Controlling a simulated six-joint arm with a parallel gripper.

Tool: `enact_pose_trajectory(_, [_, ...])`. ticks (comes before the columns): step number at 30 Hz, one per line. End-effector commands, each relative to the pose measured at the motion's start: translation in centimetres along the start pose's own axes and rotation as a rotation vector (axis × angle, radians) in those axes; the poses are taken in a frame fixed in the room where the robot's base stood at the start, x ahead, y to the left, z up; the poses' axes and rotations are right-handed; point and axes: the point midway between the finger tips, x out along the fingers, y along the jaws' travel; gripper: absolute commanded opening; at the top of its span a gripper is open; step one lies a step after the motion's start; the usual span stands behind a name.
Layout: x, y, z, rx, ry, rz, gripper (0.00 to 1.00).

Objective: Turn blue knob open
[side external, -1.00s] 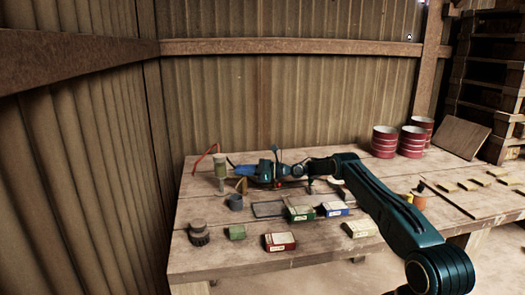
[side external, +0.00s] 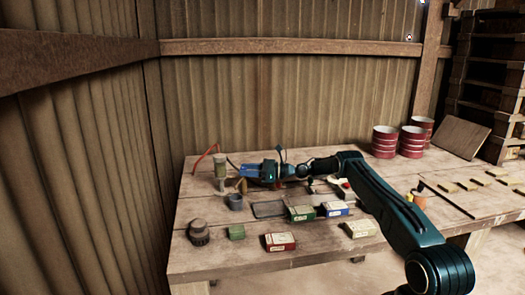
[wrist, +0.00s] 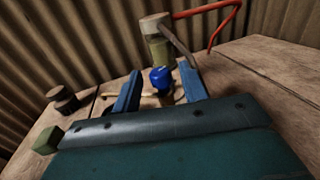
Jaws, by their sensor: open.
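The blue knob (wrist: 160,78) shows in the wrist view, in front of a pale-topped canister (wrist: 157,38). My gripper (wrist: 160,68) is open, with one blue finger on each side of the knob in the picture. Gaps show between the knob and both fingers, and I cannot tell whether the knob lies at fingertip depth. In the side view my gripper (side external: 243,169) is low over the table, just right of the canister (side external: 220,166). I cannot make out the knob in that view.
A dark round jar (side external: 198,232), a green block (side external: 237,232), a grey-blue cup (side external: 236,202) and several small boxes, one red (side external: 280,242), lie on the wooden table. Red drums (side external: 384,142) stand at the back right.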

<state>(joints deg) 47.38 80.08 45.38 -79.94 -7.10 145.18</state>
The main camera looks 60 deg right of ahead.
Motion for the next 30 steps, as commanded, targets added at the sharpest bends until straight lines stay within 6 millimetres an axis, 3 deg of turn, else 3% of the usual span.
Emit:
enact_pose_trajectory(3, [-1.6,0.0,0.0,0.003,0.0,-0.001,0.43])
enact_pose_trajectory(18, [-1.4,0.0,6.3,0.0,0.0,0.001,0.43])
enact_pose_trajectory(30, [-1.4,0.0,7.0,0.001,0.0,0.001,0.43])
